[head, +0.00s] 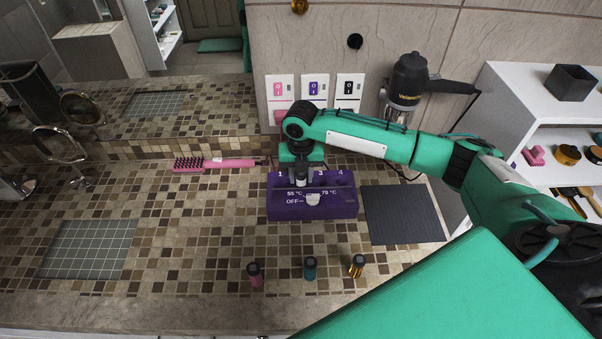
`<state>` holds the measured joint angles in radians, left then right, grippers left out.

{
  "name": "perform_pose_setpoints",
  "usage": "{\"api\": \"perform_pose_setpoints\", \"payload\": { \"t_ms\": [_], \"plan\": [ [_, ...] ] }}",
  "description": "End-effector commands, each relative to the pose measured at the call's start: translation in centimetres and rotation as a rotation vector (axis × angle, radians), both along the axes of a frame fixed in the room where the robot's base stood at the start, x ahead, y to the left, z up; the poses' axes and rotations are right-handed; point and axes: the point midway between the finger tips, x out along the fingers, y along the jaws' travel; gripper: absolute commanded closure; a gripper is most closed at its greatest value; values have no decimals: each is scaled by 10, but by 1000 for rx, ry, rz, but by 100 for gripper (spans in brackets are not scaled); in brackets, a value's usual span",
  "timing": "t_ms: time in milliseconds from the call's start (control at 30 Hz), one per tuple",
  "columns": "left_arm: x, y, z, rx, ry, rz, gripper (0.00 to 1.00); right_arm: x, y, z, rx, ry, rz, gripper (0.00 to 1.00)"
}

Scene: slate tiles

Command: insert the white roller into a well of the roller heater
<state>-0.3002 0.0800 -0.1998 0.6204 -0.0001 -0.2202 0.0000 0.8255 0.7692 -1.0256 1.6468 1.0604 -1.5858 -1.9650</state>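The roller heater (280,207) is a purple box on the tiled counter, with white numbers along its top, temperature marks and a pale dial (313,199) on its front. My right gripper (303,178) points down over the heater's top, between the marks 1 and 3. A small pale piece shows at its fingertips; it may be the white roller, but the fingers cover most of it. I cannot tell whether it is in a well or above one. No white roller shows on the open counter. My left gripper is out of view.
Pink (256,275), teal (310,268) and gold (357,266) rollers stand in front of the heater. A dark mat (402,214) lies to its right, a pink brush (215,164) to its left. A hair dryer (408,80) hangs behind my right arm; white shelves (510,100) stand right.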

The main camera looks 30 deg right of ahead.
Motion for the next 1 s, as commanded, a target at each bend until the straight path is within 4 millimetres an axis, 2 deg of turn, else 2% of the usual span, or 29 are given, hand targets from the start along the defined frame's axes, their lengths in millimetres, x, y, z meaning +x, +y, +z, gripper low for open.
{"api": "perform_pose_setpoints", "payload": {
  "t_ms": [33,67,333,467,567,833,1000],
  "plan": [
    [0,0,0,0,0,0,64,0,0,0,0,0,0,56],
    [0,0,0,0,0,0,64,0,0,0,0,0,0,52],
    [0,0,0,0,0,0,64,0,0,1,0,0,0,52],
    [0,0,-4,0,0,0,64,1,0,9,0,-2,0,52],
    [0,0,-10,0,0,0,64,1,0,25,0,-4,0,52],
    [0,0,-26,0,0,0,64,1,0,84,1,-5,0,52],
    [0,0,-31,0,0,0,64,1,0,110,0,-1,0,52]
  ]
}}
